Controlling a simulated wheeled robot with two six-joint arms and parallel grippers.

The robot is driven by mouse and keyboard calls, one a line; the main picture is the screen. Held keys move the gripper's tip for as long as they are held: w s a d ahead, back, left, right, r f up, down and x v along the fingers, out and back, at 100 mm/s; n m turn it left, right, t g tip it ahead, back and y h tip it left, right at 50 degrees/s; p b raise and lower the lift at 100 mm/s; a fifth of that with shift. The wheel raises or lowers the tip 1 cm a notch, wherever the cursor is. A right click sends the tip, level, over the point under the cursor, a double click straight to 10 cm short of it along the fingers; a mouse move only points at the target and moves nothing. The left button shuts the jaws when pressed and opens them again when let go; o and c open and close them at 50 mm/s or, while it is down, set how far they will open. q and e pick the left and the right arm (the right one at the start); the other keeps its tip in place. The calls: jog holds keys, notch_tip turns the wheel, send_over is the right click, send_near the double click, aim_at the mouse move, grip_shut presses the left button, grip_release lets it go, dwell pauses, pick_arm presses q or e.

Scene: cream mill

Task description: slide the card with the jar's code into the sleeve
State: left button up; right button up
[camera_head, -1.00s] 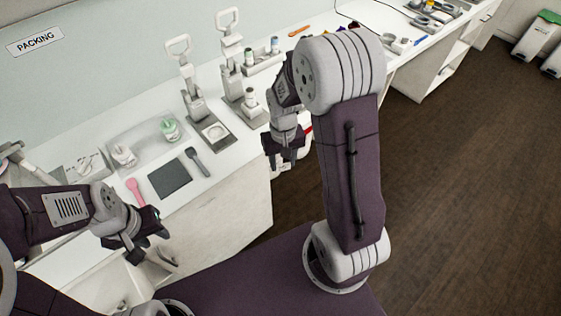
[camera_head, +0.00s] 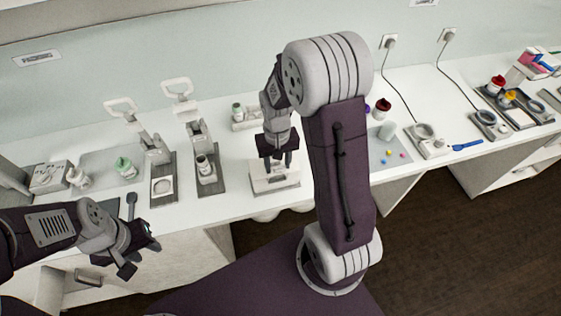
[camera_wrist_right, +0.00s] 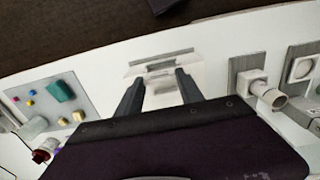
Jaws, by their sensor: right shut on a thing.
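My right gripper (camera_head: 278,150) is above a low white block (camera_head: 274,178) at the front of the bench. In the right wrist view my right gripper (camera_wrist_right: 158,90) has its fingers on either side of a pale flat thing (camera_wrist_right: 161,96); I cannot tell its marking. The white block with a grey slot-like strip (camera_wrist_right: 160,62) shows just past the fingertips; I cannot tell whether it is the sleeve or whether the held thing touches it. My left gripper (camera_head: 140,250) is open and empty in front of the bench. No jar code is readable.
Two lever presses (camera_head: 154,150) (camera_head: 197,135) stand left of the block. A grey mat (camera_head: 388,152) with coloured bits lies to the right.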

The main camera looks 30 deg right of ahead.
jog(key=shift+a+f+b, duration=0.35)
jog(key=shift+a+b, duration=0.05)
jog(key=shift+f, duration=0.15)
jog(key=shift+d, duration=0.35)
jog(key=shift+a, duration=0.35)
pick_arm(q)
jog(key=shift+a+f, duration=0.25)
jog(key=shift+f, duration=0.25)
jog(key=shift+d, duration=0.1)
pick_arm(e)
jog(key=shift+d, duration=0.1)
jog(key=shift+d+f, duration=0.15)
jog(key=shift+f, duration=0.1)
pick_arm(q)
jog(key=shift+f, duration=0.1)
pick_arm(e)
jog(key=shift+f, duration=0.1)
